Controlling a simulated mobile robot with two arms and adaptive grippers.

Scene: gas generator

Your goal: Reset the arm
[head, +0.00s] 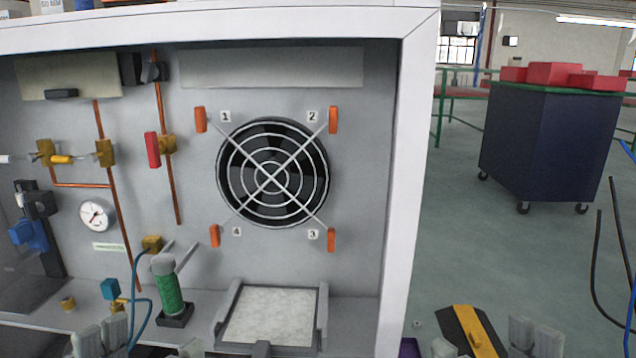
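My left gripper (146,344) shows at the bottom left edge, in front of the cabinet's lower shelf. Its grey fingertips stand apart with nothing seen held between them. My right gripper (484,346) shows at the bottom right of the cabinet's side wall. Its fingertips also stand apart. A black and yellow object (466,322) shows behind and between them, and I see no grip on it. Only the fingertips are in view; the rest of both arms is hidden below the frame.
The white cabinet (418,150) holds a round fan grille (273,172) with orange clips, copper pipes, a gauge (97,215), a green cylinder (168,288) and a pale square pad (270,316). A dark wheeled cart (545,145) stands back right. Green floor between is open.

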